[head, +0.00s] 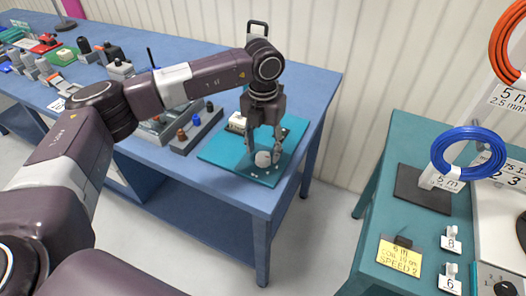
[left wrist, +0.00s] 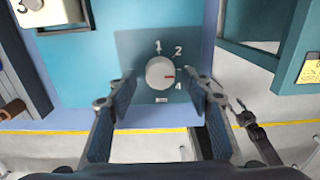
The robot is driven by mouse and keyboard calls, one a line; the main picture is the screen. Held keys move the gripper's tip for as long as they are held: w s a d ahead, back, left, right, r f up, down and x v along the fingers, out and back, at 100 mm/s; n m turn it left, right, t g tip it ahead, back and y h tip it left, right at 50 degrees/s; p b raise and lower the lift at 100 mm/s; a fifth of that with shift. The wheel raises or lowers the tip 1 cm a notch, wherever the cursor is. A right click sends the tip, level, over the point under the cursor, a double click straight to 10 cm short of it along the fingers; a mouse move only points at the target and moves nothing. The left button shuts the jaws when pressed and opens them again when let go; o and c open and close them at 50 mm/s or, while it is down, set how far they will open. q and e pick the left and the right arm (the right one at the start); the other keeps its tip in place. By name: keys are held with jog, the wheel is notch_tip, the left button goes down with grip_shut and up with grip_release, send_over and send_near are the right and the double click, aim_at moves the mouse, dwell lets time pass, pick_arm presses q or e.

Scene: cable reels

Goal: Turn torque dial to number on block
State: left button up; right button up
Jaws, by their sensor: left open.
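The torque dial (head: 263,158) is a round pale knob on a teal panel on the blue table. In the left wrist view the dial (left wrist: 160,73) shows a red mark pointing right, between the printed 2 and 4. A printed 1 is above it; no 3 shows on the dial. A white block (left wrist: 50,10) at the upper left bears a 3; the block (head: 237,121) stands behind the dial in the head view. My left gripper (head: 263,146) is open, fingers pointing down on either side of the dial. My right gripper (left wrist: 238,106) seems to show at lower right, its opening unclear.
More small parts crowd the table's far left. A teal table (head: 395,225) at right holds a blue cable coil (head: 468,152) and a yellow note (head: 400,257). Floor lies between the tables.

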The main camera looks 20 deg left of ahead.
aim_at(263, 155)
pick_arm(q)
notch_tip(263, 155, up, 10)
jog(key=shift+r, duration=0.25)
dwell(0.5)
